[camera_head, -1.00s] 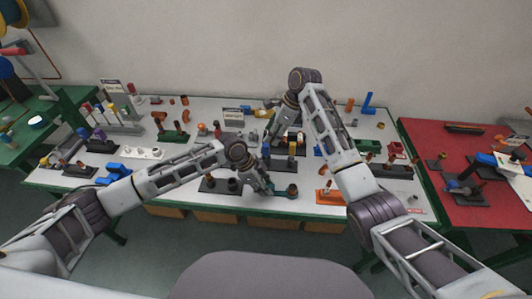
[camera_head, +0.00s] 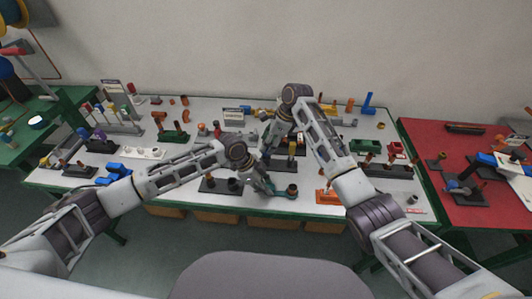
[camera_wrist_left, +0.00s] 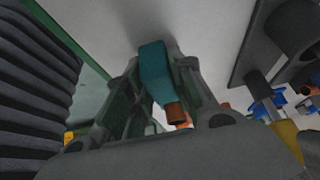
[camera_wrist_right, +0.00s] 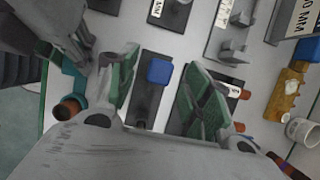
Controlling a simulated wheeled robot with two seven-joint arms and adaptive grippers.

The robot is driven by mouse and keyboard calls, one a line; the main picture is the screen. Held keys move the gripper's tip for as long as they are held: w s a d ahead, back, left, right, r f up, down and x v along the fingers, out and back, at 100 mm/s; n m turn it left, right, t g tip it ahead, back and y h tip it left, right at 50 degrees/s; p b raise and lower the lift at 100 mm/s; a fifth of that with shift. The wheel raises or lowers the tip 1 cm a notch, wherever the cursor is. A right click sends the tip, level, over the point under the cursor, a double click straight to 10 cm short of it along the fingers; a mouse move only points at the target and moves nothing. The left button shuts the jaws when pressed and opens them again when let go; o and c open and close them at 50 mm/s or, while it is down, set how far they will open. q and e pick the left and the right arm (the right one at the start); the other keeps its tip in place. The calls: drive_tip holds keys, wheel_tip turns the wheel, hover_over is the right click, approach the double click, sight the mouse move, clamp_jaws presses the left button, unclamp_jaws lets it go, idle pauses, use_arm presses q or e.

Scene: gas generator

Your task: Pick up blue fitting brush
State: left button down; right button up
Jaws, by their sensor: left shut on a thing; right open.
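A blue block-shaped top (camera_wrist_right: 158,71), which may be the blue fitting brush, stands on a narrow dark stand (camera_wrist_right: 150,103) in the right wrist view. My right gripper (camera_wrist_right: 161,60) is open, with its green-padded fingers on either side of the blue top and apart from it. In the head view this gripper (camera_head: 268,146) is over the middle of the table, and its fingertips are hard to make out. My left gripper (camera_wrist_left: 158,66) is shut on a teal piece (camera_wrist_left: 153,70) with a copper-coloured end (camera_wrist_left: 176,113). The teal piece also shows near the table's front edge (camera_head: 284,194).
Several dark stands with fittings crowd the white table (camera_head: 330,207). An orange holder (camera_head: 327,197) is right of the teal piece. A white cup-like part (camera_wrist_right: 302,131) and a yellow fitting (camera_wrist_right: 285,93) are right of my right gripper. A red table (camera_head: 428,139) stands at the right.

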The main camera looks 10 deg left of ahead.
sight(266, 155)
drive_tip(key=shift+x, duration=1.6)
drive_tip(key=shift+d, duration=0.1)
drive_tip(key=shift+c, duration=0.4)
drive_tip(key=c, duration=0.9)
